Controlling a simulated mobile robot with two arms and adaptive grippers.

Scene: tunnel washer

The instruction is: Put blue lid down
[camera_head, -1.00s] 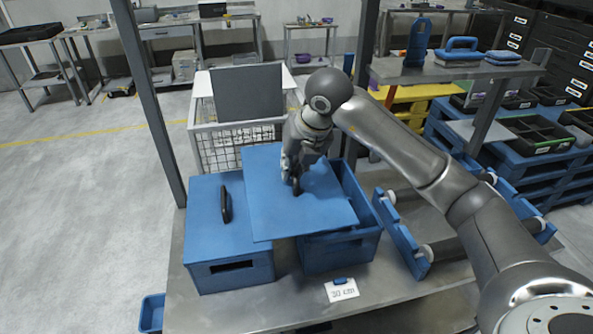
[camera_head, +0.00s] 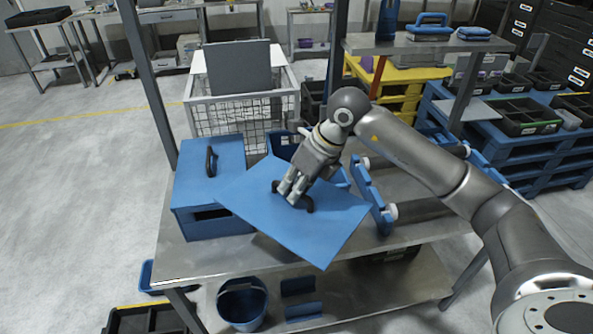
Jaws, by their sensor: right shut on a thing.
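My right gripper (camera_head: 292,193) is shut on the black handle of a flat blue lid (camera_head: 300,235). The lid is held in the air, tilted, with its near corner out over the table's front edge. It hides most of a blue box (camera_head: 284,143) behind it, of which only the rear rim shows. A second blue box (camera_head: 205,225) stands to the left on the metal table, with its own lid and black handle (camera_head: 210,160) on. My left gripper is not in view.
The metal table (camera_head: 190,262) has a bare strip in front of the left box. Blue rails with white rollers (camera_head: 370,200) stand right of the held lid. A blue bucket (camera_head: 242,304) is on the shelf below. A wire cart (camera_head: 240,100) stands behind.

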